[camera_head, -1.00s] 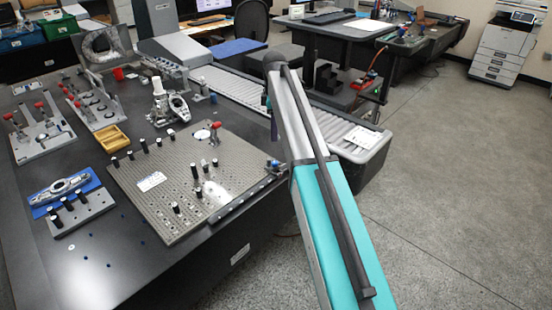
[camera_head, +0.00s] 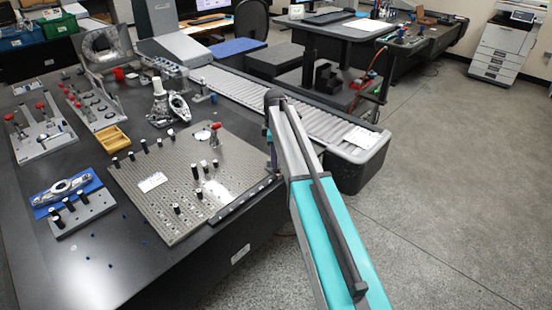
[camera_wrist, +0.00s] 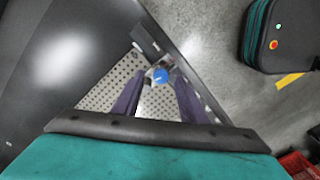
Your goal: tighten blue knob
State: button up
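The blue knob (camera_wrist: 161,75) shows in the wrist view at the edge of the perforated metal plate (camera_wrist: 157,103). My gripper (camera_wrist: 159,82) is open, with its two purple fingers apart on either side of the line to the knob. The knob appears between or just beyond the fingertips; I cannot tell whether they touch it. In the head view, the plate (camera_head: 150,208) lies on the dark table, and my arm reaches its right edge. The knob and fingertips are hidden there behind my arm.
Black posts (camera_head: 197,172) and a red-topped clamp (camera_head: 215,130) stand on the plate. A roller conveyor (camera_head: 300,115) runs behind my arm. A yellow tray (camera_head: 114,139) and other fixtures stand left. The floor at right is clear.

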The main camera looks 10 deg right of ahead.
jog(key=shift+f, duration=0.65)
grip_shut()
jog(key=shift+d, duration=0.15)
